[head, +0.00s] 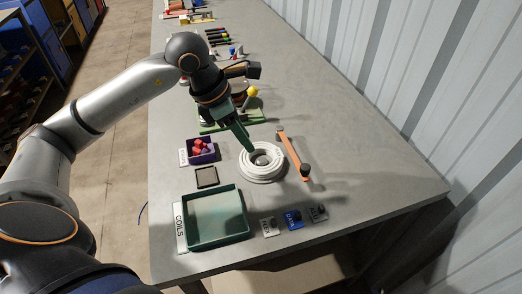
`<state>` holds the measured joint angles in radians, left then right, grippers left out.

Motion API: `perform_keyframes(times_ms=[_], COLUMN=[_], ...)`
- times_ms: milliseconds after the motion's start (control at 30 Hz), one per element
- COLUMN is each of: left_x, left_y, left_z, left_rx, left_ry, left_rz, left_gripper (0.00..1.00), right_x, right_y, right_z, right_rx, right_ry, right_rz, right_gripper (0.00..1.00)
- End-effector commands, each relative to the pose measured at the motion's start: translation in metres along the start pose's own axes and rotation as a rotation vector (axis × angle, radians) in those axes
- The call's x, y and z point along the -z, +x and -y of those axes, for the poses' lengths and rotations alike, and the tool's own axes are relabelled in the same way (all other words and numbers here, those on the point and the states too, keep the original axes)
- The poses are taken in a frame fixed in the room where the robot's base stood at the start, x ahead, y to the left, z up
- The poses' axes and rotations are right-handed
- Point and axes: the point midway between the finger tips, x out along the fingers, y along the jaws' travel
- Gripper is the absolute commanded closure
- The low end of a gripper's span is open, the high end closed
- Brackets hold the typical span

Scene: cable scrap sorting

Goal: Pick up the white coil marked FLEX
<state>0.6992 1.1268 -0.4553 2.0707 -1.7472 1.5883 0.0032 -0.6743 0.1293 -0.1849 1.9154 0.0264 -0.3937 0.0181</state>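A white coil (262,174) lies flat on the grey bench, right of the middle of the head view. I cannot read any marking on it. My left gripper (249,147) comes down from above, with its green fingers slanting to the coil's far left rim. The fingers overlap into one strip, so I cannot tell whether they are open, shut or touching the coil. My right gripper is not in view.
A green tray (247,234) beside a COILS sign (180,224) stands nearer. A purple bin (207,157) of red pieces is left of the coil, an orange bar (291,152) right. White (268,228), blue (292,220) and grey (318,213) pieces lie in front. The bench's right side is clear.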

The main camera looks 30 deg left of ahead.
Motion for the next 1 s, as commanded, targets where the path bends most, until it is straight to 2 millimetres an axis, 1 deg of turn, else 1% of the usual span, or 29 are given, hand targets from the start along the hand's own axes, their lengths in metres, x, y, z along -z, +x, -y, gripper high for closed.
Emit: perform_keyframes(times_ms=[67,200,333,400,567,833,900,1000], left_x=[0.000,0.000,0.000,0.000,0.000,0.000,0.000,0.000], left_y=[0.009,0.035,0.057,0.065,0.075,0.113,0.120,0.124], left_z=[0.001,0.002,0.001,0.001,0.001,0.000,0.000,0.000], left_rx=[0.004,0.007,0.006,0.005,0.004,0.006,0.005,0.003], left_ry=[0.000,-0.001,-0.002,-0.001,-0.001,-0.001,-0.001,0.000], left_rz=[-0.003,-0.002,-0.001,0.000,-0.001,0.000,-0.001,0.000], left_gripper=[0.62,0.62,0.62,0.62,0.62,0.62,0.62,0.62], right_x=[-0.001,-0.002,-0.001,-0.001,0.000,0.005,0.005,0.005], right_y=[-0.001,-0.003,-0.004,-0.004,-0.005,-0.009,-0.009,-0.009], right_z=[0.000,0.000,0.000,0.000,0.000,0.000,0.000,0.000], right_rx=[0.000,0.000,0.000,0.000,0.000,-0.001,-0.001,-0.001], right_ry=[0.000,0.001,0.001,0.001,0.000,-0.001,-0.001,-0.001], right_rz=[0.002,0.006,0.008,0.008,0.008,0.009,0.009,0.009], right_gripper=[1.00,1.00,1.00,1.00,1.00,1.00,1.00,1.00])
